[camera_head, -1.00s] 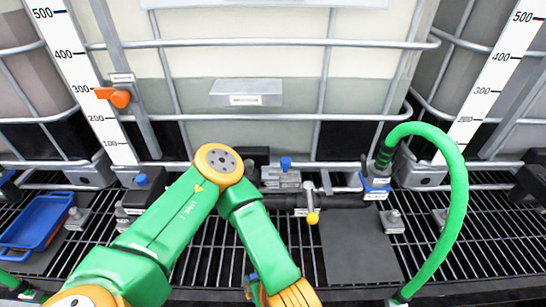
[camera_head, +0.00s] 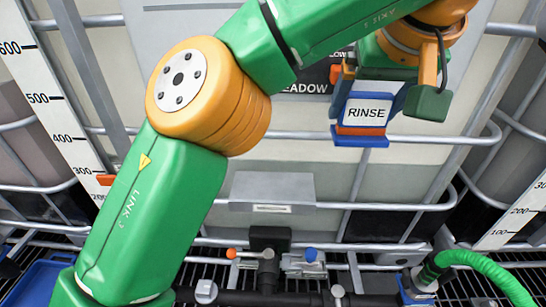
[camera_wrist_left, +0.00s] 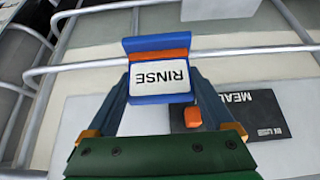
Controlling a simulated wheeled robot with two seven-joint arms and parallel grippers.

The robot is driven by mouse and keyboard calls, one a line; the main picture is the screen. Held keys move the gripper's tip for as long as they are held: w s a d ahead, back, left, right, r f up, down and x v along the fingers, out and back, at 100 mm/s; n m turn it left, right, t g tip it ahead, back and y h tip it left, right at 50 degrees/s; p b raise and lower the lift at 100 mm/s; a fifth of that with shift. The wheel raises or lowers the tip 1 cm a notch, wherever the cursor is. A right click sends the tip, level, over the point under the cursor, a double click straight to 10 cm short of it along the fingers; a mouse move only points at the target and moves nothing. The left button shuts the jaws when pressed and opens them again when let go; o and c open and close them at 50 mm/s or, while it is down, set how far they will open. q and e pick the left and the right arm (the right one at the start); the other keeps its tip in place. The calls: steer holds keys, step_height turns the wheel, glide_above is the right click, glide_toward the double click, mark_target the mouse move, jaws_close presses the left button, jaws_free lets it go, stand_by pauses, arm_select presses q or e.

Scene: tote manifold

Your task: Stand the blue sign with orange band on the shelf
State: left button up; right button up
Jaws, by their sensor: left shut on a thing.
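The blue sign (camera_head: 366,115) has a white RINSE label, an orange band below the label and a wider blue foot. My left gripper (camera_head: 368,100) is shut on it, one finger at each side, and holds it up in front of the tank. It looks upright in the head view. In the left wrist view the sign (camera_wrist_left: 158,74) appears upside down between the fingertips (camera_wrist_left: 160,88). A small grey metal shelf (camera_head: 270,188) sticks out from the tank front, lower and to the left of the sign. Its top looks bare. My right gripper is out of view.
Horizontal cage bars (camera_head: 440,138) cross the tank front close to the sign. A dark MEADOW plate (camera_head: 322,76) is behind my gripper. A pipe with valves (camera_head: 268,268) and a green hose (camera_head: 480,262) lie below. A blue tray (camera_head: 38,284) is at lower left.

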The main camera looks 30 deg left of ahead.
mark_target(332, 126)
arm_select(q)
steer(key=a+f+b, duration=0.1)
steer(key=s+a+f+b, duration=0.1)
steer(key=a+b, duration=0.1)
steer(key=shift+s+a+f, duration=0.25)
steer(key=shift+s+f, duration=0.05)
steer(key=shift+f, duration=0.1)
steer(key=s+a+f+b, duration=0.1)
steer(key=a+f, duration=0.1)
steer(key=a, duration=0.1)
steer(key=s+a+f+b, duration=0.1)
steer(key=a+f, duration=0.1)
steer(key=a, duration=0.1)
steer(key=s+a+f+b, duration=0.1)
steer(key=a+f, duration=0.1)
steer(key=shift+s+a+f, duration=0.1)
steer(key=shift+a+f, duration=0.15)
steer(key=shift+a, duration=0.15)
step_height(332, 126, down, 3)
steer(key=shift+f+b, duration=0.1)
steer(key=shift+b, duration=0.45)
steer(key=shift+d+f, duration=0.1)
steer(key=shift+s, duration=0.1)
